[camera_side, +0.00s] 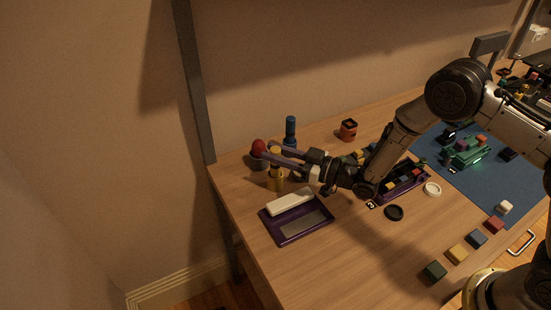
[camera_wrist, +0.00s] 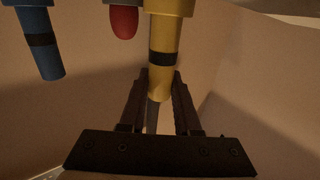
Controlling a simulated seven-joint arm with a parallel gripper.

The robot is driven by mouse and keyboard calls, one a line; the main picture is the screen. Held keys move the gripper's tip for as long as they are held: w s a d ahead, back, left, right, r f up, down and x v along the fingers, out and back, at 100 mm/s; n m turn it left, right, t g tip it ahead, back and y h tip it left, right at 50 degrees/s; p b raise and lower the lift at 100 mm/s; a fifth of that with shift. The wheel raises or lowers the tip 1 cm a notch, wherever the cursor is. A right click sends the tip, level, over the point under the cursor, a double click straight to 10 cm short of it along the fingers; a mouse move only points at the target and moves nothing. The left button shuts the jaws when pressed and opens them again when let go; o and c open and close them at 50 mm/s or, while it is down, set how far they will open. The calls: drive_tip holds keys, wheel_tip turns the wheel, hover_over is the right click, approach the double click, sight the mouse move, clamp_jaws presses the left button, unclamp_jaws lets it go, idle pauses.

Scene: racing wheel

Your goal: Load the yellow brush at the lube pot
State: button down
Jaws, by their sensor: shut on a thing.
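The yellow brush (camera_side: 275,155) stands upright in a yellow holder (camera_side: 276,184) at the left end of the table. Its yellow handle with a black band (camera_wrist: 162,75) is in the middle of the wrist view, where the brushes appear upside down. My gripper (camera_side: 271,156) reaches in from the right and is shut on the yellow handle; its fingers also show in the wrist view (camera_wrist: 160,90). The brush's lower end is hidden in the holder. A small orange-and-dark pot (camera_side: 348,130) stands further back; I cannot tell if it is the lube pot.
A purple tray (camera_side: 270,227) with a white block lies in front. Black and white rings, coloured blocks and a blue mat (camera_side: 500,185) lie right.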

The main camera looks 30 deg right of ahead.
drive_tip(key=r, duration=0.9)
drive_tip(key=shift+s+a+r, duration=0.2)
drive_tip(key=shift+r, duration=0.05)
drive_tip(key=shift+s+d+n+y, duration=0.2)
drive_tip(key=shift+d+n+y, duration=0.1)
drive_tip(key=shift+y, duration=0.1)
drive_tip(key=d+f, duration=0.2)
drive_tip(key=d, duration=0.6)
drive_tip(key=shift+h, duration=0.4)
drive_tip(key=shift+w+a+f, duration=0.1)
drive_tip(key=shift+w+f, duration=0.1)
drive_tip(key=shift+f, duration=1.2)
drive_tip(key=shift+w+f, duration=0.2)
drive_tip(key=shift+f, duration=1.15)
drive_tip(key=shift+f, duration=0.65)
drive_tip(key=shift+r, duration=0.1)
wheel_tip(320, 180, up, 7)
drive_tip(key=shift+a, duration=0.1)
